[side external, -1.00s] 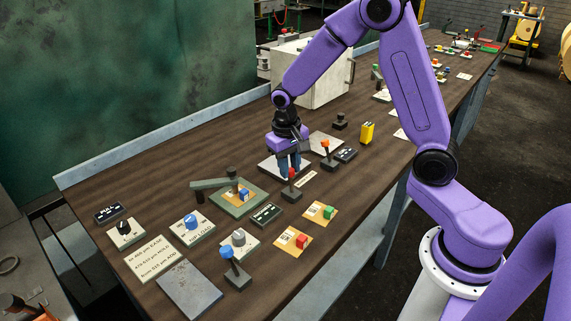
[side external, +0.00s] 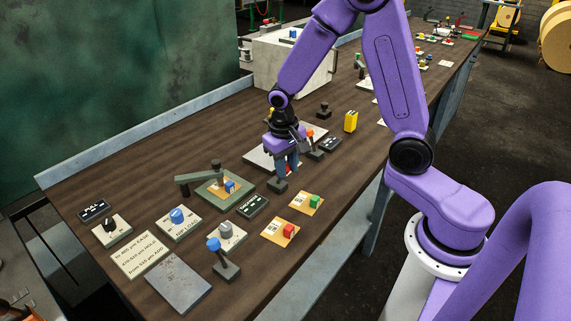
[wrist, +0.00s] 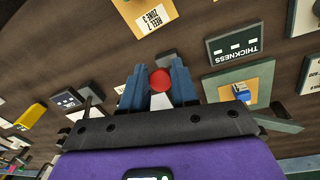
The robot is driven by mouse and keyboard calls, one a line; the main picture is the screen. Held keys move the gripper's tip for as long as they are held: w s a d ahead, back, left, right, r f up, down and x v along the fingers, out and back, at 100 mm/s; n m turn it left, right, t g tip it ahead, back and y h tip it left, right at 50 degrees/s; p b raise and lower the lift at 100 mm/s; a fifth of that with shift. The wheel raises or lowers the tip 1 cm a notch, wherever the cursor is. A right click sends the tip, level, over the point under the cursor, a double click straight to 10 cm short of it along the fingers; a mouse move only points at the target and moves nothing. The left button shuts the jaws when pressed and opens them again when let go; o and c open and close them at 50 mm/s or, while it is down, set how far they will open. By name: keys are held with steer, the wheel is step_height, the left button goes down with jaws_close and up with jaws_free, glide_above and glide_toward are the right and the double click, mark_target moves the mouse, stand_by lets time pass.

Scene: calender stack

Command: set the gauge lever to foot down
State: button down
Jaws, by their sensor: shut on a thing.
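My gripper (side external: 286,170) is down at a short lever with a dark base (side external: 277,185). In the wrist view its red knob (wrist: 160,80) sits between the two blue fingers, which are shut on it. A THICKNESS label (side external: 252,206) lies near the gauge.
An orange-knobbed lever (side external: 311,138) stands close behind right of my gripper. A blue-knobbed lever (side external: 217,250) is at the front. Cards with a green block (side external: 314,201) and a red block (side external: 289,230) lie nearby. A yellow block (side external: 351,121) stands farther back.

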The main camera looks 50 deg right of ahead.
steer(key=shift+s+d+f, duration=0.2)
steer(key=shift+s+d, duration=0.1)
steer(key=shift+s, duration=0.15)
steer(key=c, duration=0.9)
jaws_free()
steer(key=shift+w+a+r, duration=0.1)
steer(key=shift+w+a+r, duration=0.1)
steer(key=shift+w+r, duration=0.05)
steer(key=shift+r, duration=0.35)
step_height(320, 180, up, 16)
steer(key=a, duration=0.1)
steer(key=shift+a+r, duration=0.15)
steer(key=shift+a, duration=0.05)
steer(key=shift+w, duration=0.1)
